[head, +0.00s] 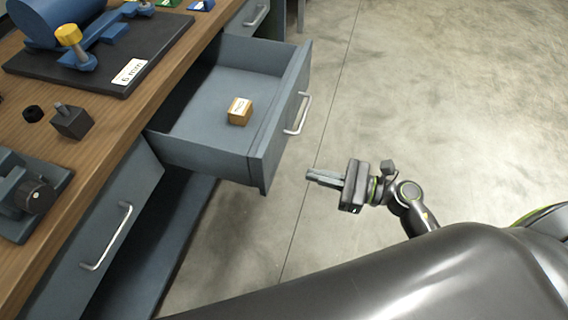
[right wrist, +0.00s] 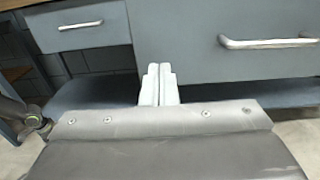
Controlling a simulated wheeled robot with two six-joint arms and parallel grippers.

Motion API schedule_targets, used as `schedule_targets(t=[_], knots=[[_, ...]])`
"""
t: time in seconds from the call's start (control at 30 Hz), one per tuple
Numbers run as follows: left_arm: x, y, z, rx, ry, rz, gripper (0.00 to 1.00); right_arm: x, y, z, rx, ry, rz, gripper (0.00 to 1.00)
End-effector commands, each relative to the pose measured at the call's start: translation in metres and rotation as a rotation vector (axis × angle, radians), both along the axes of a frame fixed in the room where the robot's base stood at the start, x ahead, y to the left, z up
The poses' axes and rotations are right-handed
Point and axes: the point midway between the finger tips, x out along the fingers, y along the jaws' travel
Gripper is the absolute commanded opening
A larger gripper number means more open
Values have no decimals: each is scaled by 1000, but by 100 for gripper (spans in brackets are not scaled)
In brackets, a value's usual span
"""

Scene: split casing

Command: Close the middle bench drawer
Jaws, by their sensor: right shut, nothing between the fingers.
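The middle bench drawer (head: 215,143) is pulled out from the bench in the head view. It is grey-blue with a silver bar handle (head: 298,114) on its front. A small tan box (head: 239,111) with a white label lies inside it. My right gripper (head: 312,176) is shut and empty, in front of the drawer and apart from it, pointing toward its front near the lower corner. In the right wrist view my shut fingers (right wrist: 159,82) point toward a large grey drawer front (right wrist: 235,40) with a bar handle at right. My left gripper is not in view.
The wooden bench top (head: 135,108) holds a black board (head: 150,50) with a blue assembly, a dark block (head: 71,121) and a grey device (head: 30,192). Another drawer front (head: 100,240) with a handle is nearer. The concrete floor (head: 440,90) at right is clear.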

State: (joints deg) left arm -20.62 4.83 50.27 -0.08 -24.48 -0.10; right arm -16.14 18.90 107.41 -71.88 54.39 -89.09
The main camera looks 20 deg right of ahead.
Motion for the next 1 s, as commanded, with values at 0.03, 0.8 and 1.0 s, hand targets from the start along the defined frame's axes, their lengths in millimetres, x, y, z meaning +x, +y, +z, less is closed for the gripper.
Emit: schedule_targets(t=[0.03, 0.8, 1.0], knots=[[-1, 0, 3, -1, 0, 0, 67, 6, 8, 3, 6, -3, -1, 0], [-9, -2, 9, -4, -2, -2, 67, 45, 67, 0, 1, 2, -2, 0], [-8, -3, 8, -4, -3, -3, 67, 46, 67, 0, 1, 2, -2, 0]])
